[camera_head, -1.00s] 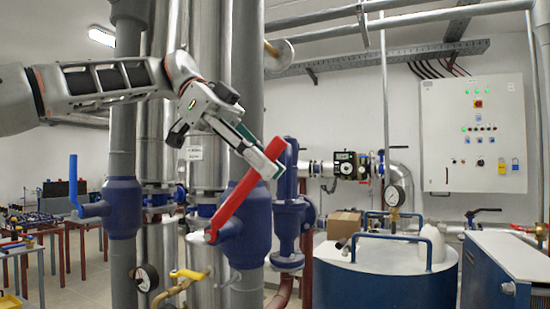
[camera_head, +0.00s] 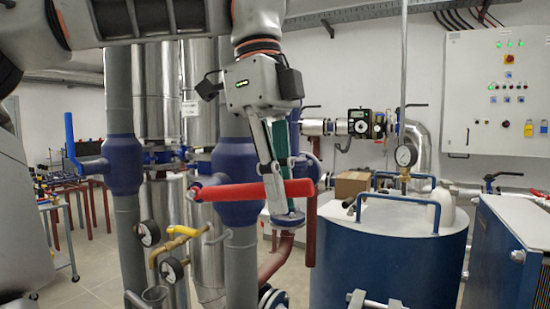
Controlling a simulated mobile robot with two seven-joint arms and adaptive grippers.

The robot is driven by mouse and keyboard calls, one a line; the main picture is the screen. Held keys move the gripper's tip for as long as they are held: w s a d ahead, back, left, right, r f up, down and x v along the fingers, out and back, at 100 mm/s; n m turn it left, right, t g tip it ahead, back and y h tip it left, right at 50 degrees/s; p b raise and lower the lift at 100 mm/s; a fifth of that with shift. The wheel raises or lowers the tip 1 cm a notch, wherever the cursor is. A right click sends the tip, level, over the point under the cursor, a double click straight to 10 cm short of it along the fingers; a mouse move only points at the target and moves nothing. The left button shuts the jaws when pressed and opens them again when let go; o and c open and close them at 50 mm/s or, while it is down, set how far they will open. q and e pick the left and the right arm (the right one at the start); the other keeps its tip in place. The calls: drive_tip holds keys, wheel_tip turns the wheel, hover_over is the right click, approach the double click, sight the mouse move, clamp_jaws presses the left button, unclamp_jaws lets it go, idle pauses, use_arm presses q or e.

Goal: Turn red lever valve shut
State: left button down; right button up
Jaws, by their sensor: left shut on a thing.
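The red lever (camera_head: 238,191) of the valve lies nearly level across the blue valve body (camera_head: 237,212) in the head view. Its pivot end is at the left and its free end points right. My left gripper (camera_head: 279,202) reaches down from above and is shut on the lever near its free end. The fingers hide a short piece of the lever. My right gripper is not in view.
A blue lever (camera_head: 70,138) stands upright on another valve at the left. Pressure gauges (camera_head: 148,233) and a yellow handle (camera_head: 183,231) sit low at the left. A blue tank (camera_head: 380,262) with a cardboard box (camera_head: 351,184) stands at the right.

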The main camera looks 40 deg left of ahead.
use_arm(q)
drive_tip(key=shift+d+f+g+y, duration=0.15)
drive_tip(key=shift+f+g+y, duration=0.15)
drive_tip(key=shift+f+y, duration=1.15)
drive_tip(key=shift+f+h, duration=0.35)
drive_tip(key=shift+f, duration=0.05)
drive_tip(key=c, duration=2.1)
unclamp_jaws()
drive_tip(key=shift+r, duration=0.1)
wheel_tip(320, 180, up, 12)
drive_tip(key=shift+d+f, duration=0.1)
